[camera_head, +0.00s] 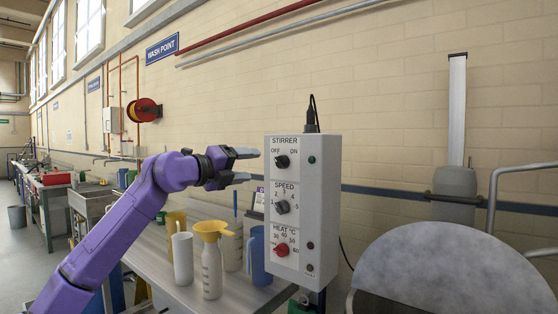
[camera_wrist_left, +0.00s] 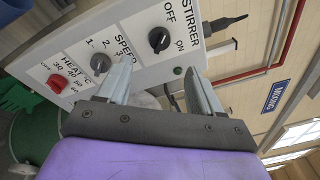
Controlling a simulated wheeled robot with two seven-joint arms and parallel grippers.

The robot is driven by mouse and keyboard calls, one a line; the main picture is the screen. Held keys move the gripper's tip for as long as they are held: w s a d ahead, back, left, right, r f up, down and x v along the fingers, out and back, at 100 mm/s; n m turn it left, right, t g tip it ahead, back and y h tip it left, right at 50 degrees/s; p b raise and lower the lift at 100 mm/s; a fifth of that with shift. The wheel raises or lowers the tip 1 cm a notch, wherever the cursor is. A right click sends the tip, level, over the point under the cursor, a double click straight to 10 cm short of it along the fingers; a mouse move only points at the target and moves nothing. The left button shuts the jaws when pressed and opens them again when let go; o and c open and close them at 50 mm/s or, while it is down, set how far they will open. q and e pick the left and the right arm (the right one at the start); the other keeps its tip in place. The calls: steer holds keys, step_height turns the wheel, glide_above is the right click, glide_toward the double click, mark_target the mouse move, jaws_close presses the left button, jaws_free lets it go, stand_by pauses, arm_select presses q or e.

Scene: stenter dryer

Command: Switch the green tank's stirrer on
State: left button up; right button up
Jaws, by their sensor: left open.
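A pale grey control box (camera_head: 316,200) stands right of centre in the head view. Its top dial is a black STIRRER knob (camera_head: 282,161) marked OFF and ON; the knob also shows in the left wrist view (camera_wrist_left: 158,40). I cannot clearly tell which mark it points to. A dark green lamp (camera_head: 311,160) sits beside it. My left gripper (camera_head: 246,166) is open and empty, just left of the knob and apart from it; its fingers also show in the left wrist view (camera_wrist_left: 160,82). A green drum-like surface (camera_wrist_left: 38,142) shows at lower left there. My right gripper is out of view.
Below STIRRER are a grey SPEED knob (camera_head: 282,207) and a red HEAT knob (camera_head: 281,250). A bench (camera_head: 160,262) carries a bottle with a yellow funnel (camera_head: 211,232), a white jug (camera_head: 182,256) and a blue jug (camera_head: 257,258). A grey round surface (camera_head: 450,270) fills the lower right.

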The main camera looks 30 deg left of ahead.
mark_target(278, 164)
arm_select(q)
steer(key=p+x, duration=0.5)
steer(key=x, duration=0.4)
steer(key=shift+w+d, duration=0.15)
steer(key=shift+w, duration=0.2)
steer(key=shift+w+d+f, duration=0.1)
steer(key=shift+w, duration=0.1)
steer(key=c, duration=1.1)
